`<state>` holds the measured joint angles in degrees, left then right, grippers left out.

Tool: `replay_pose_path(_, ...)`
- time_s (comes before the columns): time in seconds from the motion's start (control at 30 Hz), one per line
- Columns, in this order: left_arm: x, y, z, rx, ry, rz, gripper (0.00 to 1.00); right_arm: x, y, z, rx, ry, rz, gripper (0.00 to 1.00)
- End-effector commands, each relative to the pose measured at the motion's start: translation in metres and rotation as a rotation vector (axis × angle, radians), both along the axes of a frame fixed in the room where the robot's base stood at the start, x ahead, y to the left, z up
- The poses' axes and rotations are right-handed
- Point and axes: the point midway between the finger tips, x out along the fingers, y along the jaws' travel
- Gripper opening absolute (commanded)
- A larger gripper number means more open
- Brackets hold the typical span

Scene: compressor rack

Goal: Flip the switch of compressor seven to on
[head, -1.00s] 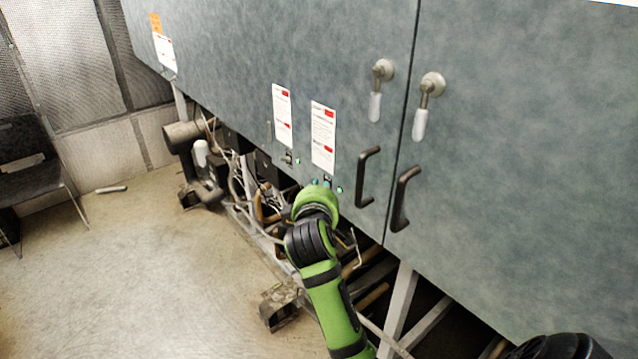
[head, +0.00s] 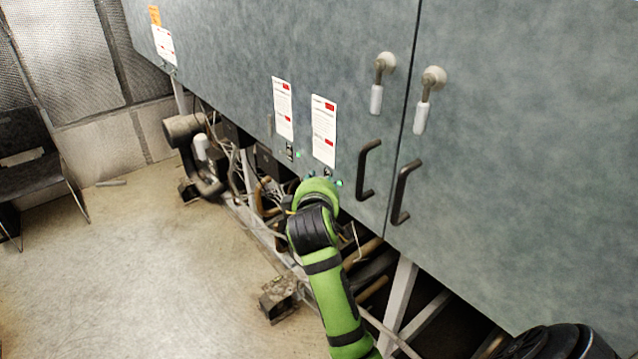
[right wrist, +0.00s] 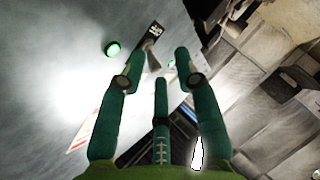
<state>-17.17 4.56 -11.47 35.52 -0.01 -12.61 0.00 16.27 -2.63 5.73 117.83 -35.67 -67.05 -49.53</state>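A small switch (head: 327,172) sits on the lower edge of the grey cabinet, below a white label, with a lit green lamp (head: 339,183) beside it. In the right wrist view a dark switch plate (right wrist: 155,31) and a green lamp (right wrist: 112,49) show just beyond the fingers. My right gripper (right wrist: 159,72) is open, its three green fingers spread close to the panel. In the head view the right gripper (head: 318,180) is mostly hidden behind its own wrist. I cannot tell whether a finger touches the switch. The label numbers are unreadable. My left gripper is out of view.
A second switch (head: 290,150) with a green lamp is to the left. Black door handles (head: 369,170) and latch levers (head: 378,85) stick out at right. Pipes and a frame (head: 240,185) lie below the cabinet.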

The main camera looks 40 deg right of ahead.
Motion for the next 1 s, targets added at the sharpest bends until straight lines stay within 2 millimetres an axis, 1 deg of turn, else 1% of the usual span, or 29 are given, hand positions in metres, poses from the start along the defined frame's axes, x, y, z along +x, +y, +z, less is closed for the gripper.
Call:
replay_pose_path(0.13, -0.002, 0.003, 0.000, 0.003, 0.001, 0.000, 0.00, -0.001, 0.000, 0.004, -0.006, -0.007, -0.002, 0.34)
replay_pose_path(0.27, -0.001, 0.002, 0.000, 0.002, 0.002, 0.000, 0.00, -0.009, 0.006, 0.007, -0.005, -0.008, 0.000, 0.34)
replay_pose_path(0.5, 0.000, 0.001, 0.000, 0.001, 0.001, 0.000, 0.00, -0.037, 0.030, 0.017, -0.002, -0.005, 0.000, 0.34)
replay_pose_path(0.7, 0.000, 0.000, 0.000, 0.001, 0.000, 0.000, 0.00, -0.055, 0.044, 0.023, -0.002, -0.002, 0.002, 0.34)
replay_pose_path(0.83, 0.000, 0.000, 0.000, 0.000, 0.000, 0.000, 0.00, -0.060, 0.048, 0.025, -0.002, -0.001, 0.000, 0.34)
replay_pose_path(1.0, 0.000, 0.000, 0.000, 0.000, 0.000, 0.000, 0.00, -0.060, 0.048, 0.025, -0.001, 0.000, 0.000, 0.34)
